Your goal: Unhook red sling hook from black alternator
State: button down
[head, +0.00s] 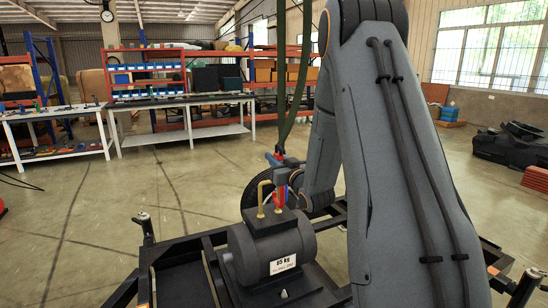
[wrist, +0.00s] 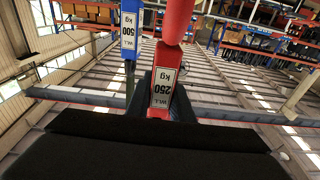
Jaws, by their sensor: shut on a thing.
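My gripper (wrist: 163,125) is shut on the red sling hook. In the head view my arm hides much of the grip.
A blue sling hook (wrist: 128,40) marked 500 kg hangs close beside the red one. Green slings (head: 291,80) come down from above. The black frame (head: 190,245) surrounds the alternator. Workbenches (head: 180,101) stand at the back, with open floor before them.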

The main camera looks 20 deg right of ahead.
jog(key=shift+s+r, duration=0.15)
jog(key=shift+s, duration=1.05)
jog(key=shift+s+f+b, duration=0.3)
jog(key=shift+s+f, duration=0.9)
